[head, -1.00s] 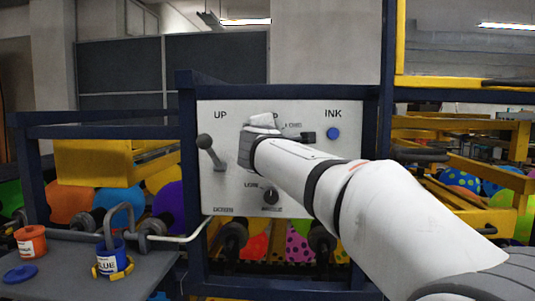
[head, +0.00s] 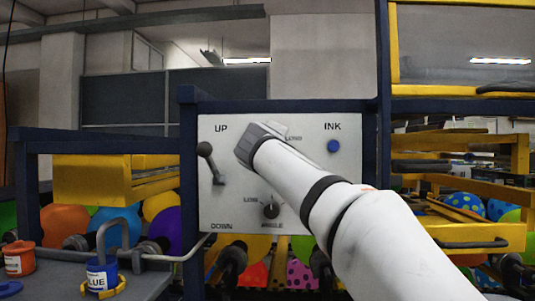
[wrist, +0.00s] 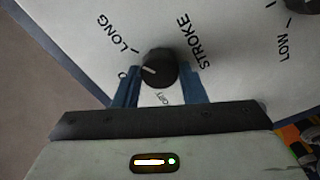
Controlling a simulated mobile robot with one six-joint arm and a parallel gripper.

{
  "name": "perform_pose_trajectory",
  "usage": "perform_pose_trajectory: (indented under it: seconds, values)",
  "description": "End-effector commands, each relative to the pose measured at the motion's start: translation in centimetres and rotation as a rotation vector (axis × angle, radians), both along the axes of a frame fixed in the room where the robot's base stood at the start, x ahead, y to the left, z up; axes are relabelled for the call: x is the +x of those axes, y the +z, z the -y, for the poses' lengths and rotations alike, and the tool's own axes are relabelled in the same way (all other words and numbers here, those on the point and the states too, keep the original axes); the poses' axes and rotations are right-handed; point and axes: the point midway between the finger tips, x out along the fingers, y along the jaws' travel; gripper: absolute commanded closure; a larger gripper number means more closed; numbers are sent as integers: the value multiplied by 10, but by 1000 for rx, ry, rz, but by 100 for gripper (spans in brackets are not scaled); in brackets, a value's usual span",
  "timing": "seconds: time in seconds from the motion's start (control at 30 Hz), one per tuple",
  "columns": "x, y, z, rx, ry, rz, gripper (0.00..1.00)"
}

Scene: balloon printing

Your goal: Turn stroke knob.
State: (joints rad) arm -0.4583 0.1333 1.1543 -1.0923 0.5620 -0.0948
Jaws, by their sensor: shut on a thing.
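The black stroke knob (wrist: 159,68) shows in the wrist view on the white panel, with a pale pointer mark and the labels LONG and STROKE around it. My gripper (wrist: 160,85) has its two blue fingers on either side of the knob and is shut on it. In the head view my gripper (head: 252,145) is against the upper middle of the control panel (head: 300,185), and my arm hides the stroke knob there.
The panel also carries a lever (head: 211,163) at left, a blue INK button (head: 334,146) and a lower black angle knob (head: 271,211). A blue ink can (head: 101,274) and an orange can (head: 18,259) stand on the grey table at left.

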Motion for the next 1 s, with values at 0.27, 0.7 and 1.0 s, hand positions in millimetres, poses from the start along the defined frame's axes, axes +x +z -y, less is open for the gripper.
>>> perform_pose_trajectory:
  seconds: [0.27,0.7,1.0]
  values:
    - [1,-2,0,20,-1,-3,85]
    - [0,-1,0,19,-1,-2,47]
    - [0,0,0,18,0,-1,41]
